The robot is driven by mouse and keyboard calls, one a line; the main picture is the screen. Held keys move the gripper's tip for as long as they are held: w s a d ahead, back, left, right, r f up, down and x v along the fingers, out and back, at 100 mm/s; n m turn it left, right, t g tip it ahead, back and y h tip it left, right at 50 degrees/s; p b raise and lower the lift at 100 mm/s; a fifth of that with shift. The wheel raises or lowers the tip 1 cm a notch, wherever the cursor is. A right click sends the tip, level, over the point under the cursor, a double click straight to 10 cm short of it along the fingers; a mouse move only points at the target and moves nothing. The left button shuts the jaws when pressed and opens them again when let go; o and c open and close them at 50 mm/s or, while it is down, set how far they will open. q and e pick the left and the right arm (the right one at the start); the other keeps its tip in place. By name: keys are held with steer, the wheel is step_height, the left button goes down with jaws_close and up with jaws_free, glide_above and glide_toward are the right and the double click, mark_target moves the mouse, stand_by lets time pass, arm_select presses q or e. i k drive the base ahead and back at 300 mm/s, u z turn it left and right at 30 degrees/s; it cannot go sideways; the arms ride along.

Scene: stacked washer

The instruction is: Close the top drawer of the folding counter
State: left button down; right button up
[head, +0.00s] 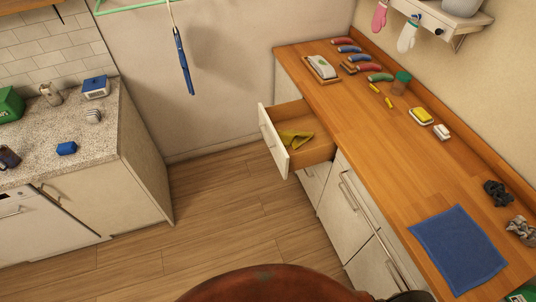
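The top drawer (274,140) of the folding counter is pulled out to the left, near the counter's far end. Its white front panel with a handle faces left. The folding counter (385,135) has a wooden top and white fronts below, and runs along the right wall. Neither of my grippers shows in the head view, so I cannot see whether they are open or shut.
Several colored items, a soap tray (321,69) and a blue mat (457,251) lie on the countertop. A stone-topped counter (65,120) with small items stands at left. The wooden floor (215,205) between the counters is clear. A blue item (183,65) hangs above the gap.

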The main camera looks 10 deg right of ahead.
mark_target(297, 115)
steer(key=z, duration=0.4)
steer(key=i, duration=0.85)
steer(key=z, duration=0.55)
